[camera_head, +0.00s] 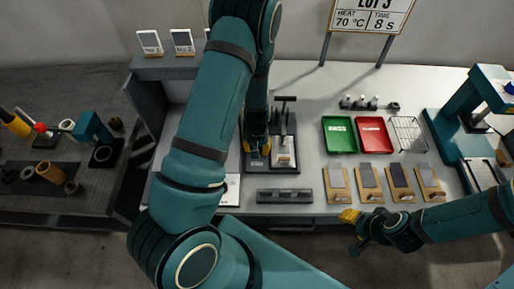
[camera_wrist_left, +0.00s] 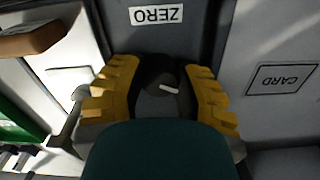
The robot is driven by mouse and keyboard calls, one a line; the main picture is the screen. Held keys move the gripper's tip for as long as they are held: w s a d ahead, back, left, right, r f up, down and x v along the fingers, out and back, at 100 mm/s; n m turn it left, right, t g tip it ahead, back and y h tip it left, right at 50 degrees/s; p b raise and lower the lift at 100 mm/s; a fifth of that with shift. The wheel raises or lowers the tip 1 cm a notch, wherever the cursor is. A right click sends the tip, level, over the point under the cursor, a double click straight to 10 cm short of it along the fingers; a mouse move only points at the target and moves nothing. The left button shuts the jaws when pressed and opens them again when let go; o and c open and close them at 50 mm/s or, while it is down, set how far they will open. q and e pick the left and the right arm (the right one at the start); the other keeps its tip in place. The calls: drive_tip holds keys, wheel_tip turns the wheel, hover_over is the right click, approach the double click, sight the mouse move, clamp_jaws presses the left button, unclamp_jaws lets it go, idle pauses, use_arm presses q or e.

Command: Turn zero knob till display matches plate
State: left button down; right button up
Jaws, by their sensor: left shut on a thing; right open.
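In the left wrist view, the dark round zero knob (camera_wrist_left: 158,72) with a white pointer mark sits between the yellow fingers of my left gripper (camera_wrist_left: 163,84). The fingers are shut on it. A white ZERO label (camera_wrist_left: 156,15) shows upside down beside the knob. In the head view, my left gripper (camera_head: 257,148) is low over a dark device (camera_head: 285,167) on the bench, and the knob is hidden there. I cannot make out a display or a plate's reading. My right gripper (camera_head: 351,217) is open and empty near the bench's front edge.
Right of the device are a green tray (camera_head: 339,134), a red tray (camera_head: 375,134), a wire rack (camera_head: 408,134) and several wooden boards (camera_head: 370,182). A teal press (camera_head: 455,125) stands far right. A sign (camera_head: 370,15) reads 70 °C, 8 s.

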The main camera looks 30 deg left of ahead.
use_arm(q)
drive_tip(key=n, duration=0.5)
drive_tip(key=shift+s, duration=0.1)
drive_tip(key=shift+n, duration=0.3)
idle(0.4)
drive_tip(key=c, duration=0.6)
unclamp_jaws()
drive_tip(key=shift+o, duration=0.2)
drive_tip(key=shift+r, duration=0.5)
wheel_tip(320, 180, up, 11)
